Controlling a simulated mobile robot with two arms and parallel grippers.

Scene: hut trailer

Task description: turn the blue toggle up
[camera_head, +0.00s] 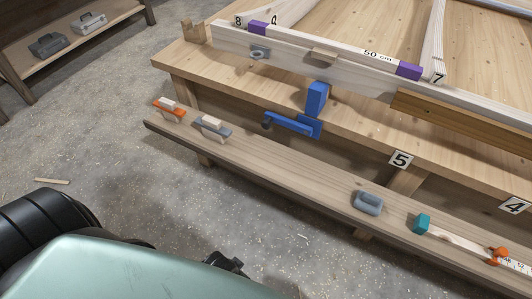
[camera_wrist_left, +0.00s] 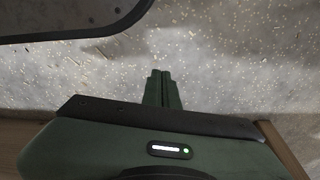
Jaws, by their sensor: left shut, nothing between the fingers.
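The blue toggle (camera_head: 292,123) is on the front edge of the workbench in the head view. Its lever points left, lying roughly along the bench edge rather than standing up. The toggle is not in that view. I cannot tell the gripper's exact distance from the toggle. My right gripper is in neither view.
A low plank shelf (camera_head: 280,185) runs along the workbench (camera_head: 360,122) front, holding an orange-based float (camera_head: 169,108), a grey-based float (camera_head: 213,127), a grey-blue tool (camera_head: 368,202) and a teal block (camera_head: 421,224). Concrete floor (camera_head: 120,165) is mostly clear.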

